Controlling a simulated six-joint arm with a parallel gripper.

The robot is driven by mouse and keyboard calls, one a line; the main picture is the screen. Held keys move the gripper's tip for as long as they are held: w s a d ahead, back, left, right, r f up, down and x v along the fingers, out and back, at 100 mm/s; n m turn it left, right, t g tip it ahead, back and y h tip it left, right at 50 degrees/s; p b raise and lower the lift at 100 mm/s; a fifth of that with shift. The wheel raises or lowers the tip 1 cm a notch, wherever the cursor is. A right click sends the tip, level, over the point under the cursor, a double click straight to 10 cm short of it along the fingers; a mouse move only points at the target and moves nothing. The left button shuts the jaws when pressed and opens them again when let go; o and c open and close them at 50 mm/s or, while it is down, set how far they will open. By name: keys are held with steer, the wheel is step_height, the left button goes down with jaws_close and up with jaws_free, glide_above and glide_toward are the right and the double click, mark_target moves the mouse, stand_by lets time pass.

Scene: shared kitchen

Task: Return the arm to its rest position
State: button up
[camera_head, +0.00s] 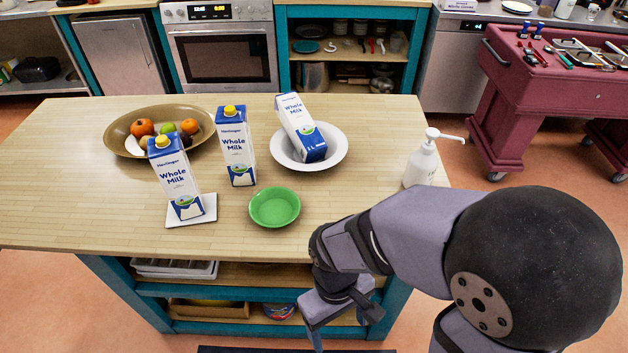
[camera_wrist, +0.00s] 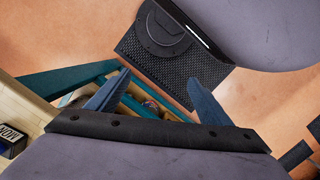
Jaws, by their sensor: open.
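My gripper (camera_head: 342,312) hangs low in front of the kitchen island, below the level of its top. In the wrist view my gripper (camera_wrist: 157,97) has its two blue fingers spread wide apart with nothing between them. The wrist view looks down past the fingers to the floor and my own base. My arm reaches in from the right of the head view, bent down over the near right edge of the wooden island top (camera_head: 75,215).
Milk cartons stand on a white plate (camera_head: 207,219), stand bare (camera_head: 237,150), and lean in a white bowl (camera_head: 338,155). A green bowl (camera_head: 274,208), fruit bowl (camera_head: 117,131) and soap pump (camera_head: 421,165) share the top. The island's teal shelves (camera_head: 225,328) are close to my gripper.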

steer(key=w+d+r+m, duration=0.2)
steer(key=d+m, duration=0.1)
steer(key=d, duration=0.2)
steer(key=w+d+r+m+t+y, duration=0.1)
steer(key=w+d+m, duration=0.2)
steer(key=d, duration=0.2)
steer(key=shift+d+r+t, duration=0.15)
steer(key=shift+r+t, duration=0.15)
steer(key=shift+r, duration=0.05)
